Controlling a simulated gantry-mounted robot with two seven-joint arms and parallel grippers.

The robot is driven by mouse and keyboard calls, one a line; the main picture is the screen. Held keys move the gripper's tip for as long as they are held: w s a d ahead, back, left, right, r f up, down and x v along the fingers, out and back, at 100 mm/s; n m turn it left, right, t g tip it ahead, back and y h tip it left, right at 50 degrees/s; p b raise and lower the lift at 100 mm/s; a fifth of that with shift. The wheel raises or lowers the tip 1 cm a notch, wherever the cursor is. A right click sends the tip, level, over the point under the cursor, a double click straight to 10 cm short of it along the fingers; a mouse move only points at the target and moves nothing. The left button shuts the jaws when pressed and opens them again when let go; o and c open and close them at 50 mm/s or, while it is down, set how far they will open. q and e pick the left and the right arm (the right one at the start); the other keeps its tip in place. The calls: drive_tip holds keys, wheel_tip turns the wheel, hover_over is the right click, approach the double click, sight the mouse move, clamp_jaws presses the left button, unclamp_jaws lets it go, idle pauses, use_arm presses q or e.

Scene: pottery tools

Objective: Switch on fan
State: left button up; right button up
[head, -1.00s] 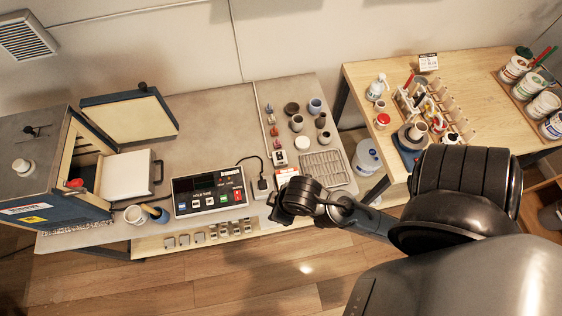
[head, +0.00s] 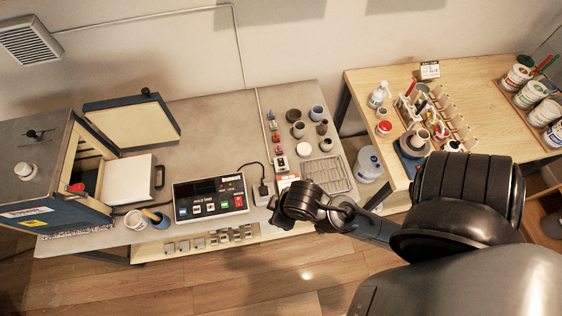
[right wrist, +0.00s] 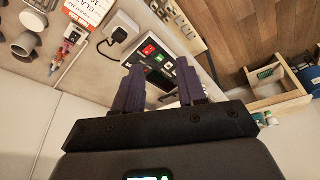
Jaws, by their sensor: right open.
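A control box (head: 195,190) with a dark display and a row of coloured buttons sits near the front edge of the grey bench. Its green button (head: 224,205) and red button (head: 239,201) are at its right end. My right gripper (head: 274,208) is just right of the box, partly hidden by its own wrist. In the right wrist view, my right gripper (right wrist: 160,84) is open and empty, its two purple-grey fingers apart. The box's red button (right wrist: 148,49) and green button (right wrist: 158,58) show beyond and between the fingertips. A slatted vent (head: 29,39) is on the wall. My left gripper is not visible.
A plugged-in black adapter (head: 263,192) with a cable lies between box and gripper. A blue kiln (head: 40,170) with a mug (head: 135,219) beside it stands left. Small pots (head: 298,130) and a wire rack (head: 330,172) are behind the gripper.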

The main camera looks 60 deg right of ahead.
drive_tip(key=shift+w, duration=0.1)
drive_tip(key=c, duration=0.5)
drive_tip(key=shift+w+a+r+m+t, duration=0.15)
drive_tip(key=shift+w+a+m+t, duration=0.15)
drive_tip(key=shift+w, duration=0.25)
drive_tip(key=shift+w+a+r+m+t, duration=0.15)
drive_tip(key=shift+w+m+t, duration=0.05)
drive_tip(key=shift+w+t, duration=0.25)
clamp_jaws()
drive_tip(key=w+a+f+n+t+y+b, duration=0.1)
drive_tip(key=w+a+f+n+t+y, duration=0.15)
drive_tip(key=a+f+y, duration=0.4)
drive_tip(key=s+d+f+n+g+b, duration=0.2)
drive_tip(key=d+f+n+g+b, duration=0.25)
drive_tip(key=d+f, duration=0.65)
drive_tip(key=w+d+g+h+b, duration=0.2)
drive_tip(key=d+b, duration=0.3)
drive_tip(key=d, duration=1.2)
drive_tip(key=w+d+r+t+h+b, duration=0.1)
drive_tip(key=w+d+r+h+b, duration=0.1)
drive_tip(key=w+d+r, duration=0.3)
drive_tip(key=w+d, duration=0.1)
drive_tip(key=d, duration=0.3)
drive_tip(key=shift+w, duration=0.3)
drive_tip(key=shift+d, duration=0.1)
